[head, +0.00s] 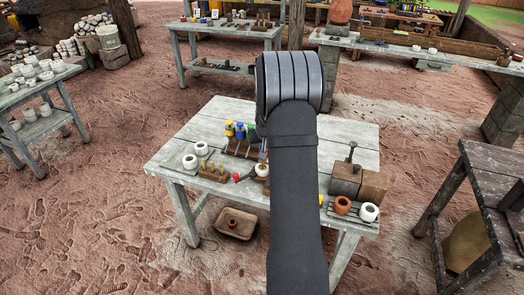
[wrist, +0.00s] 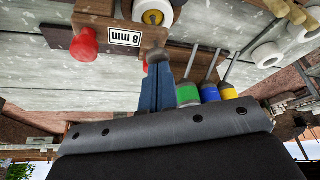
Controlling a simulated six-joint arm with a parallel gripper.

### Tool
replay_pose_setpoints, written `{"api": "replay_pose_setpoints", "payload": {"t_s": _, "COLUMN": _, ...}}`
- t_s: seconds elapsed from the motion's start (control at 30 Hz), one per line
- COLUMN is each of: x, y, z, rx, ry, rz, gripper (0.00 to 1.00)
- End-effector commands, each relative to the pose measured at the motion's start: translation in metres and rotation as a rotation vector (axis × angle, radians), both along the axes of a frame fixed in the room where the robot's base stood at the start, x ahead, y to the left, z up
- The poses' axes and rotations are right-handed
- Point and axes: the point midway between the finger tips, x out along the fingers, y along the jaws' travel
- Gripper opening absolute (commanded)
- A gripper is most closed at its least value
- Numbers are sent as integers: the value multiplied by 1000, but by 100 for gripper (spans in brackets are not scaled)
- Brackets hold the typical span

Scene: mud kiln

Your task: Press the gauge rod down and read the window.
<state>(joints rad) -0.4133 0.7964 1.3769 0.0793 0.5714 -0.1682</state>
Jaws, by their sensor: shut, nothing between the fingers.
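In the wrist view, which is upside down, a wooden gauge block (wrist: 190,58) carries a white window (wrist: 124,37) reading "8 mm". A red knob (wrist: 84,46) is beside the window. My gripper (wrist: 157,66) has its blue fingers shut with nothing between them. A dark rounded knob (wrist: 157,55), perhaps the rod's head, is at the fingertips; I cannot tell whether they touch. The rod's length is hidden. In the head view my arm covers the gripper and part of the gauge; a red knob (head: 235,178) shows left of the arm.
White pots (head: 189,161) stand at left. A block with an upright rod (head: 351,152) and two pots (head: 369,212) are at right. The table's back right is clear.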

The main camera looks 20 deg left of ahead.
Motion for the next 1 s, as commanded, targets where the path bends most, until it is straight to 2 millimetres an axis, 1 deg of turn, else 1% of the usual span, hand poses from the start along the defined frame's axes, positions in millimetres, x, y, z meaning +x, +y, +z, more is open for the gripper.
{"api": "replay_pose_setpoints", "payload": {"t_s": 0.13, "x": 0, "y": 0, "z": -1, "rx": -1, "ry": 2, "rz": 0, "gripper": 0}}
{"api": "replay_pose_setpoints", "payload": {"t_s": 0.27, "x": 0, "y": 0, "z": 4, "rx": 0, "ry": 1, "rz": 0, "gripper": 0}}
{"api": "replay_pose_setpoints", "payload": {"t_s": 1.0, "x": 0, "y": 0, "z": 57, "rx": 0, "ry": 0, "rz": 0, "gripper": 0}}
